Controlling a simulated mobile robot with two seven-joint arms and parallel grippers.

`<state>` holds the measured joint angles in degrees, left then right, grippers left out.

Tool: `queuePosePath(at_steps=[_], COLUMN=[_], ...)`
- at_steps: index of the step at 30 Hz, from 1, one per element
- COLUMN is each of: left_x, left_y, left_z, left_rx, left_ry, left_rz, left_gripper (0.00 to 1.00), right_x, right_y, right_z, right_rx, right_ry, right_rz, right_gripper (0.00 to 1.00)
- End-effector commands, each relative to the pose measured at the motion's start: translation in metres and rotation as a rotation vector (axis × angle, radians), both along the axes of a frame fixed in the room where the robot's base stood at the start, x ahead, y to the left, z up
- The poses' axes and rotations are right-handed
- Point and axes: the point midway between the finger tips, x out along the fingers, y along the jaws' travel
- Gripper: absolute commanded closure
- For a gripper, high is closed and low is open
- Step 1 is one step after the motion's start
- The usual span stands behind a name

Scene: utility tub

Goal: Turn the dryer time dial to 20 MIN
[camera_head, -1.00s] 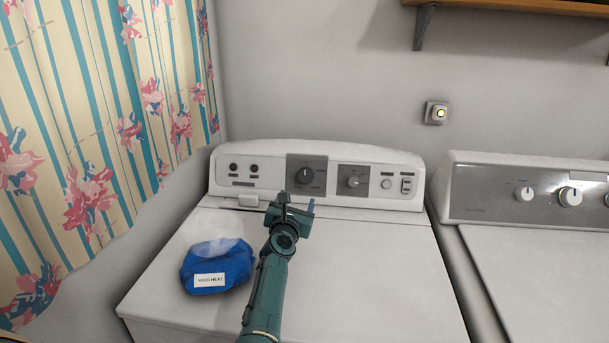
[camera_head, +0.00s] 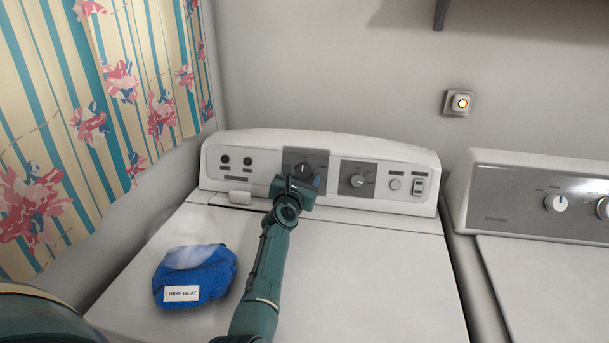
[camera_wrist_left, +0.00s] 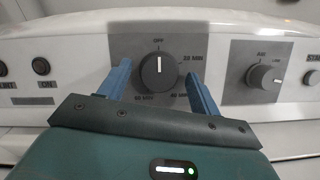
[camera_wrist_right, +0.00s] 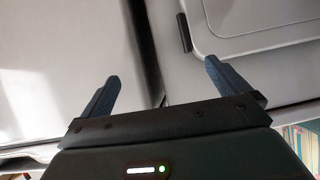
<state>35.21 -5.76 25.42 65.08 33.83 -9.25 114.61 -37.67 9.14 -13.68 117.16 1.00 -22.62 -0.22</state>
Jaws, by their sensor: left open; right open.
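The dryer time dial (camera_wrist_left: 159,70) is a dark round knob with a white pointer line, on a grey plate marked OFF, 20 MIN, 40 MIN and 60 MIN. Its pointer is up at OFF. In the head view the dial (camera_head: 303,170) sits on the dryer's back panel, partly hidden by my left gripper (camera_head: 298,183). In the left wrist view my left gripper (camera_wrist_left: 158,85) is open, with one blue finger on each side of the dial; I cannot tell whether they touch it. My right gripper (camera_wrist_right: 158,85) is open and empty, away from the dial.
A second dial (camera_wrist_left: 263,78) is right of the time dial. A blue bundle labelled HIGH HEAT (camera_head: 196,275) lies on the dryer top (camera_head: 370,270). Another machine (camera_head: 545,280) stands at the right, and a striped curtain (camera_head: 110,90) hangs at the left.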

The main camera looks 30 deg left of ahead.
Motion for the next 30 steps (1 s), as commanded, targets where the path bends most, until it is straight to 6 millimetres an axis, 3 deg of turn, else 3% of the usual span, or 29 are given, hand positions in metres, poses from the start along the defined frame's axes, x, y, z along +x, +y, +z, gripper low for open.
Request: queuePosePath(at_steps=[5,21,30], left_x=[0.0,0.0,-0.0001], left_y=[0.0001,0.0,0.0011], left_z=[0.0002,0.0002,0.0002], left_rx=[0.0,0.0,0.039], left_ry=[0.0,0.0,0.009], left_rz=[0.0,0.0,-0.011], left_gripper=[0.37,0.81,0.81], right_x=[-0.0054,-0.0042,0.0], right_y=[0.0001,-0.0016,-0.002], right_z=[-0.0028,-0.0023,-0.0015], right_rx=[0.0,-0.002,-0.002], right_ry=[0.012,0.01,0.0], right_rz=[0.0,-0.003,-0.003], right_gripper=[0.0,0.0,0.0])
